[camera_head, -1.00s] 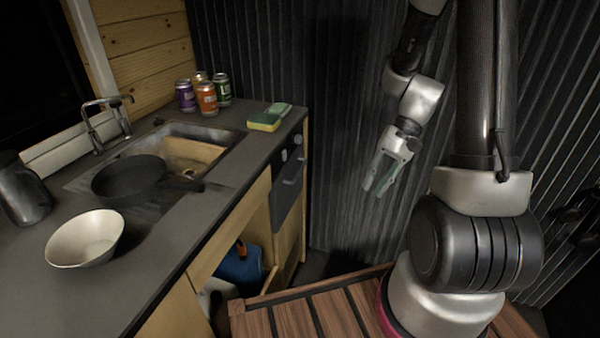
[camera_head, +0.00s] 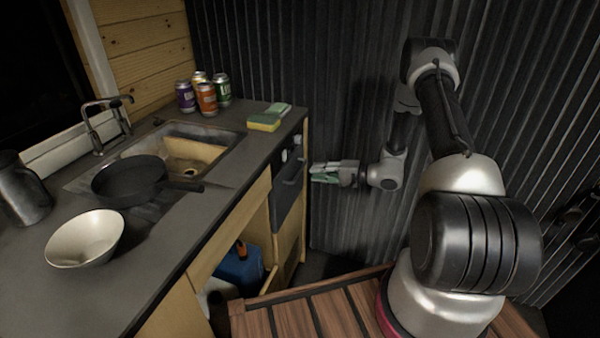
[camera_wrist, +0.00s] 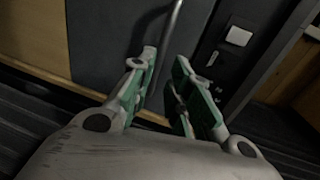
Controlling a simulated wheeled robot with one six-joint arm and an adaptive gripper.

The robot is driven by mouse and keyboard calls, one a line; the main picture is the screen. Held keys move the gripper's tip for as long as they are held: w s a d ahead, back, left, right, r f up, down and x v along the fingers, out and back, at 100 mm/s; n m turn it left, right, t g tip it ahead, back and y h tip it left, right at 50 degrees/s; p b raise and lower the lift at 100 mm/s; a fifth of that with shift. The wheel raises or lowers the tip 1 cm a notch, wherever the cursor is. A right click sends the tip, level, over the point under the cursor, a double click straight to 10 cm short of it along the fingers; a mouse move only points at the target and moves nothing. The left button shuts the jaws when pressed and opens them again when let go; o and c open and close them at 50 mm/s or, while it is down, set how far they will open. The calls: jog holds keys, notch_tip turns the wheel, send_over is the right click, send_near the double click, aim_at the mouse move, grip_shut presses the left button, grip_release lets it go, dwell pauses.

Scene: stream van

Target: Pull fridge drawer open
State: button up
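The fridge drawer (camera_head: 286,198) is a dark grey front set into the wooden counter unit, and it looks closed. Its bar handle (camera_head: 294,174) runs across its upper part. In the wrist view the handle (camera_wrist: 174,22) is a thin metal bar, just beyond the fingertips and roughly between them. My gripper (camera_head: 314,173) is just right of the drawer front at about handle height, pointing towards it. In the wrist view my gripper (camera_wrist: 160,75) has its green-padded fingers apart with nothing between them. I see no contact with the handle.
Control knobs (camera_head: 291,147) sit above the handle; a white knob (camera_wrist: 238,36) shows in the wrist view. A sponge (camera_head: 264,122), several cans (camera_head: 207,98), a pan (camera_head: 130,181) and a bowl (camera_head: 86,238) stand on the counter. A corrugated wall (camera_head: 345,100) is behind my arm.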

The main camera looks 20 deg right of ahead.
aim_at(300, 170)
jog(key=x, duration=0.7)
jog(key=shift+w+a, duration=0.1)
jog(key=shift+a, duration=0.1)
jog(key=shift+c, duration=0.4)
grip_shut()
